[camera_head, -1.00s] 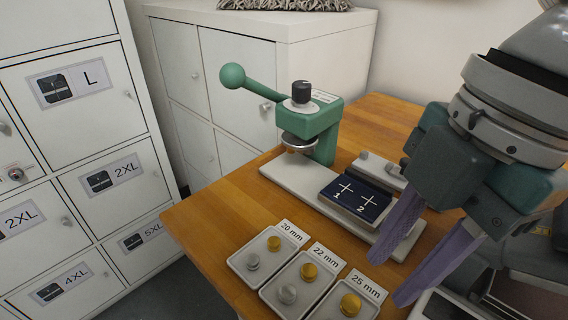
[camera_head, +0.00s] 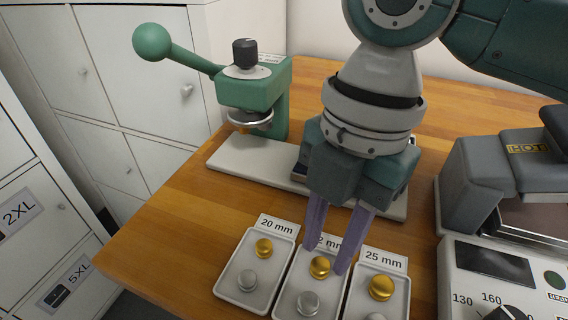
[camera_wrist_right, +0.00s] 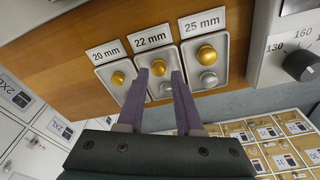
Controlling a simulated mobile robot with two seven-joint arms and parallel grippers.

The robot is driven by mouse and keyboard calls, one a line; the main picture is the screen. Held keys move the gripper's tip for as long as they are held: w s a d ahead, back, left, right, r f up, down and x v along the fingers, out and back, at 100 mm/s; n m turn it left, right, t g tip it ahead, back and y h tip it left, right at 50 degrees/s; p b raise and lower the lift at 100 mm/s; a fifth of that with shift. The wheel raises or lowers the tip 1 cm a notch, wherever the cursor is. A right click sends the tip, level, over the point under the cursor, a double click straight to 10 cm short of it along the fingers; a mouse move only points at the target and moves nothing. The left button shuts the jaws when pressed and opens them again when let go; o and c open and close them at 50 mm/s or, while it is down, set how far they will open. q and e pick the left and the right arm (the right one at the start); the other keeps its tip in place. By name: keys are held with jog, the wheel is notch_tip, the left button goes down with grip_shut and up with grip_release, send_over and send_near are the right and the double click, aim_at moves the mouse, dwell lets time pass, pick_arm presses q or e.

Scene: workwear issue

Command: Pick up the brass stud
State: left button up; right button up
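Three small trays each hold a brass stud and a silver stud. The brass studs are in the 20 mm tray (camera_head: 264,248), the 22 mm tray (camera_head: 320,267) and the 25 mm tray (camera_head: 381,287). My right gripper (camera_head: 326,257) points down over the 22 mm tray. Its two purple fingers are apart, with nothing held. In the right wrist view, the 22 mm brass stud (camera_wrist_right: 158,68) shows between the open fingertips (camera_wrist_right: 160,72). Contact with it cannot be told. The fingers partly hide the 22 mm label. My left gripper is out of view.
A green hand press (camera_head: 250,92) stands on a pale base behind the trays, partly hidden by my right arm. A control box with a dial (camera_head: 495,275) and a grey heat press (camera_head: 500,170) are at the right. White lockers stand at the left.

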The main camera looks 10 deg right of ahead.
aim_at(320, 267)
notch_tip(320, 267, down, 2)
jog(key=shift+a+f, duration=0.1)
jog(key=shift+a, duration=0.05)
grip_shut()
dwell(0.3)
